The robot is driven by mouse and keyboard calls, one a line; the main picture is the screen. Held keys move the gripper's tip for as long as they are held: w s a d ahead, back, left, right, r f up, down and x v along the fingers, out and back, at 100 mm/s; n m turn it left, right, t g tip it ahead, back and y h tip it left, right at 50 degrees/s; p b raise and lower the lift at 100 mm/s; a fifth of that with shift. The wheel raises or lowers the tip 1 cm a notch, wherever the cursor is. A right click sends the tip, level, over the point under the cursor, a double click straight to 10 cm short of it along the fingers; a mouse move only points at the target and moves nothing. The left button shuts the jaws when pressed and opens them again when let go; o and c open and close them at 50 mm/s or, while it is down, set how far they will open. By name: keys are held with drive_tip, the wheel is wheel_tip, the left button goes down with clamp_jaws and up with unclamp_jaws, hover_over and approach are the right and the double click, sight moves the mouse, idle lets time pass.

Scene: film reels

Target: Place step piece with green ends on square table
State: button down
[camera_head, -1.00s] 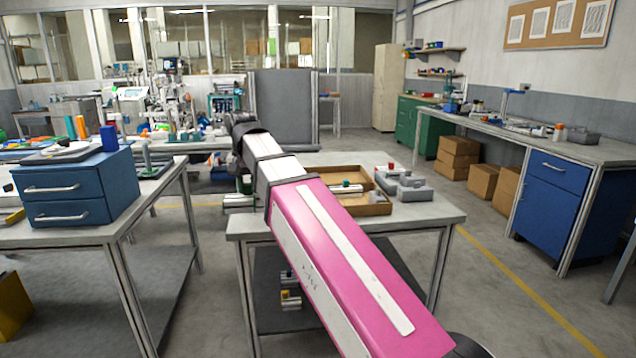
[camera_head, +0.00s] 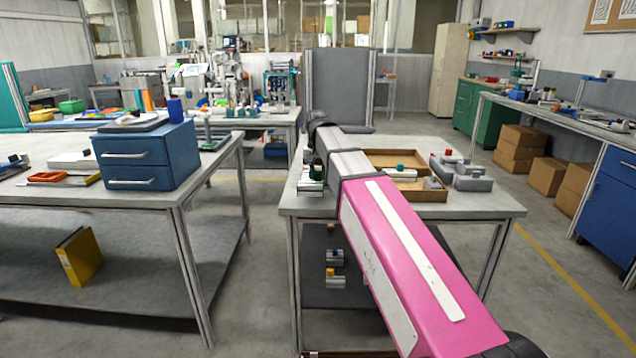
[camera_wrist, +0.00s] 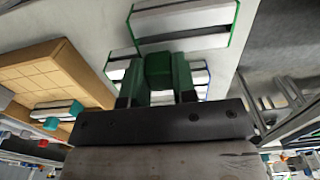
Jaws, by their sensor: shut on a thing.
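My gripper (camera_wrist: 157,84) is shut on a green knob (camera_wrist: 165,70) in the wrist view. A pale stepped piece with green ends (camera_wrist: 185,22) shows just beyond the fingers; the knob appears to belong to it, though the join is not clear. In the head view, a white and green piece (camera_head: 311,182) shows at the left edge of the grey-topped table (camera_head: 400,206). My arm hides most of the gripper there.
A cardboard tray (camera_head: 435,195) and grey holders (camera_head: 468,180) stand on the same table. Pieces with blue and yellow knobs (camera_head: 335,275) lie on its lower shelf. A table with blue drawers (camera_head: 148,158) stands left, with a floor gap between.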

sight(318, 180)
drive_tip(key=shift+f, duration=1.55)
drive_tip(key=c, duration=0.9)
unclamp_jaws()
drive_tip(key=shift+f, duration=0.1)
wheel_tip(318, 180, up, 12)
drive_tip(key=shift+r, duration=0.15)
